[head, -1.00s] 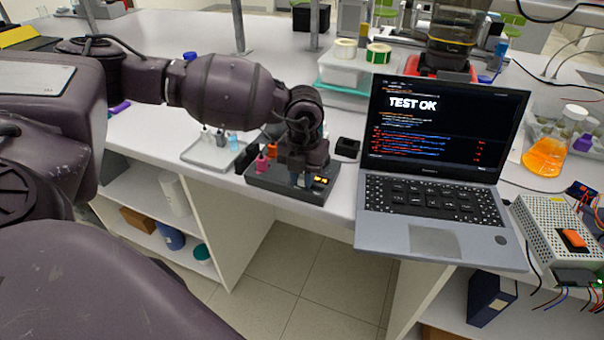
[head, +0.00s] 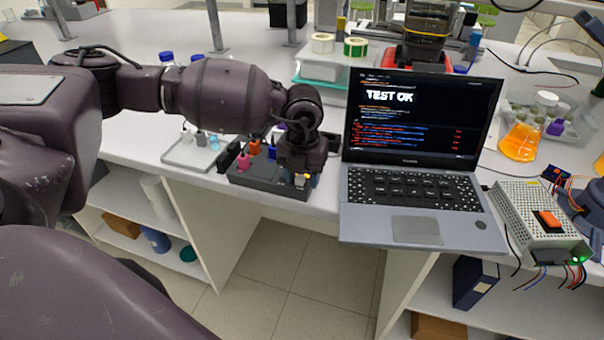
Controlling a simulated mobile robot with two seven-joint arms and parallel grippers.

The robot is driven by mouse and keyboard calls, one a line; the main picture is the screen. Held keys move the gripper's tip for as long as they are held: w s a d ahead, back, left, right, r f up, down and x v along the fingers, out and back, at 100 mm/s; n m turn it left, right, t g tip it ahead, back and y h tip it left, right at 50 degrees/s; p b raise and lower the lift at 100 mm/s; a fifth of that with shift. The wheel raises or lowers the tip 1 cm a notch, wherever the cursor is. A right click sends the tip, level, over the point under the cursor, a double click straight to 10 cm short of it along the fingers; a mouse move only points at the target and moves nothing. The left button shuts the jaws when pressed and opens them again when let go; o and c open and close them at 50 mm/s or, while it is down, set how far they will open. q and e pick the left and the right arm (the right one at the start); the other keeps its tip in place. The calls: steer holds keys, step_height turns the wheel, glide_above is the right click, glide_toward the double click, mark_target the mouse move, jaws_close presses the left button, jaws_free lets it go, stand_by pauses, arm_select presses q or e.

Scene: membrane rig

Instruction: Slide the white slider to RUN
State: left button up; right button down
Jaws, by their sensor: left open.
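The dark grey control box (head: 262,178) sits near the front edge of the bench, left of the laptop. It carries a pink knob (head: 243,161) and an orange one (head: 254,147) on its left part. My left gripper (head: 302,180) points down over the box's right end, with its fingers at or just above the top face. It is open. A small pale patch shows at the fingertips, but I cannot tell whether it is finger or slider. The white slider and its RUN mark cannot be made out; the gripper covers that area. My right gripper is not in view.
An open laptop (head: 410,190) reading TEST OK stands close right of the box. A tray with small bottles (head: 178,154) lies to the left. A perforated power supply (head: 530,208) with wires and a flask of orange liquid (head: 520,142) are at the right.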

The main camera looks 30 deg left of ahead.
mark_target(302, 177)
arm_select(q)
step_height(302, 177, up, 11)
steer(key=shift+p, duration=0.4)
steer(key=shift+f, duration=0.1)
stand_by(0.5)
